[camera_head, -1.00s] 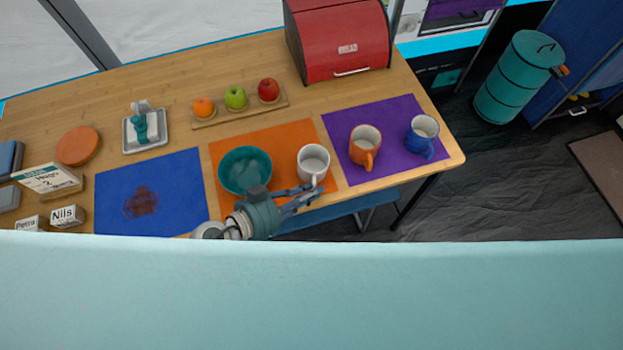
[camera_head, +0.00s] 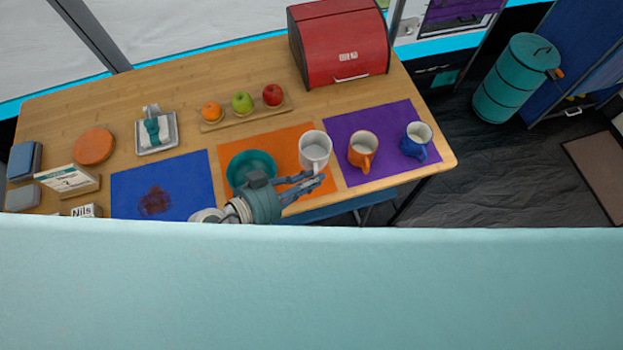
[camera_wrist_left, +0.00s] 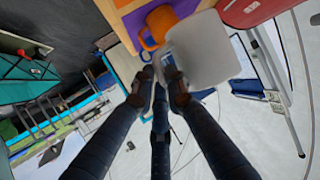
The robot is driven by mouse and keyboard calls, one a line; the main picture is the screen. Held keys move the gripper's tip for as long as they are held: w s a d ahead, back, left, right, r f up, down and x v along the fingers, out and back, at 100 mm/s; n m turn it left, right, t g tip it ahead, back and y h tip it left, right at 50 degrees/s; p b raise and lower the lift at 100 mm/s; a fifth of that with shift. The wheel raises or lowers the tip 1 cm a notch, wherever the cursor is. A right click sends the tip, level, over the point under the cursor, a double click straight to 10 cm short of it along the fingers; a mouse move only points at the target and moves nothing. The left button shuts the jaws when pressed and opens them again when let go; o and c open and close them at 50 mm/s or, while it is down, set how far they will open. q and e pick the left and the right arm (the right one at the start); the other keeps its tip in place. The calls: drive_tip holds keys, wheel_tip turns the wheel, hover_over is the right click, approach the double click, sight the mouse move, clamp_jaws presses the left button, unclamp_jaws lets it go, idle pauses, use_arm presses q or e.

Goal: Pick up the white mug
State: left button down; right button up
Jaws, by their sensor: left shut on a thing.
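The white mug (camera_head: 314,148) is upright above the right edge of the orange mat (camera_head: 290,138), and appears raised off it. My left gripper (camera_head: 313,183) is shut on the mug's handle, on the mug's near side. In the left wrist view, the white mug (camera_wrist_left: 208,50) hangs large and close beyond the fingertips of my left gripper (camera_wrist_left: 163,92), with its handle between them. The gripper and arm hide part of the mat and bowl. My right gripper is not in view.
A teal bowl (camera_head: 250,164) sits left of the mug, partly behind my arm. An orange mug (camera_head: 362,150) and a blue mug (camera_head: 415,142) stand on the purple mat (camera_head: 385,113) to the right. A fruit board (camera_head: 225,121) and red bread box (camera_head: 340,45) lie further back.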

use_arm(q)
wheel_tip(320, 180, up, 11)
drive_tip(key=p, duration=0.4)
